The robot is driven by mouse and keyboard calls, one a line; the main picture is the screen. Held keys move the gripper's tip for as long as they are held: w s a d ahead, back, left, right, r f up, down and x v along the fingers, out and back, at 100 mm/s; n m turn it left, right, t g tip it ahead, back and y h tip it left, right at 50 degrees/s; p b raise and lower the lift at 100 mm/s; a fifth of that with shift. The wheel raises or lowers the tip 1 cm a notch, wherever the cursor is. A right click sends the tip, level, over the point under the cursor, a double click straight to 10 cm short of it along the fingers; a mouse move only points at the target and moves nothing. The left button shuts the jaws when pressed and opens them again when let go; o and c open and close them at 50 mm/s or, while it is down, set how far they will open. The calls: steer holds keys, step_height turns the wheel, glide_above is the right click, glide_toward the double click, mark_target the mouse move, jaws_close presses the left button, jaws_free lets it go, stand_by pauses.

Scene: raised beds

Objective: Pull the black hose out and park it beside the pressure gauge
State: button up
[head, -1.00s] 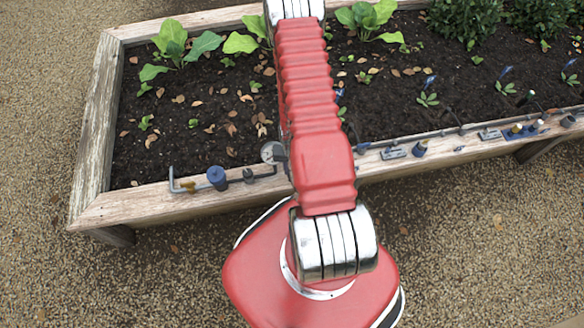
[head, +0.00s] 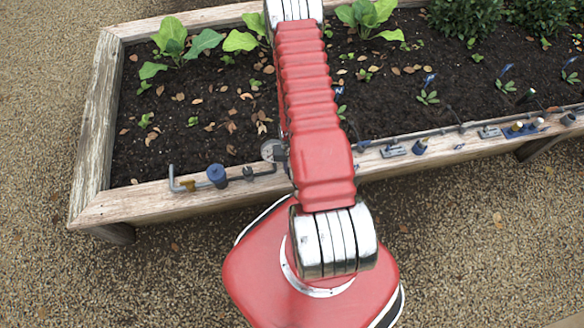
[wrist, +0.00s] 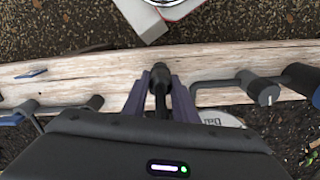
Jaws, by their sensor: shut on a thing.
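My gripper (wrist: 158,95) is in the wrist view, its two dark purple fingers closed around a black hose fitting (wrist: 160,76). The fitting's dark round end sticks out between the fingertips, over the pale wooden bed edge. The pressure gauge (wrist: 226,118) is just right of the fingers, its white dial mostly hidden behind my gripper body. In the head view the gauge (head: 272,151) stands at the bed's front edge, left of my red arm. My arm hides the gripper and hose there. I cannot tell whether the fitting is still seated.
A bent grey pipe (head: 172,178) with a brass part and a blue cap (head: 217,175) lie along the front rail (head: 130,207), left of the gauge. Several fittings, including a metal bracket (head: 393,152), sit on the rail to the right. Soil and seedlings lie behind.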

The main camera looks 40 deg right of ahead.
steer(key=o, duration=1.1)
steer(key=shift+o, duration=0.8)
steer(key=o, duration=0.3)
steer(key=shift+o, duration=0.2)
steer(key=shift+w, duration=0.1)
steer(key=shift+r, duration=0.1)
steer(key=shift+w+d+r, duration=0.15)
steer(key=shift+r, duration=0.25)
steer(key=shift+w+r, duration=0.1)
steer(key=shift+r, duration=2.95)
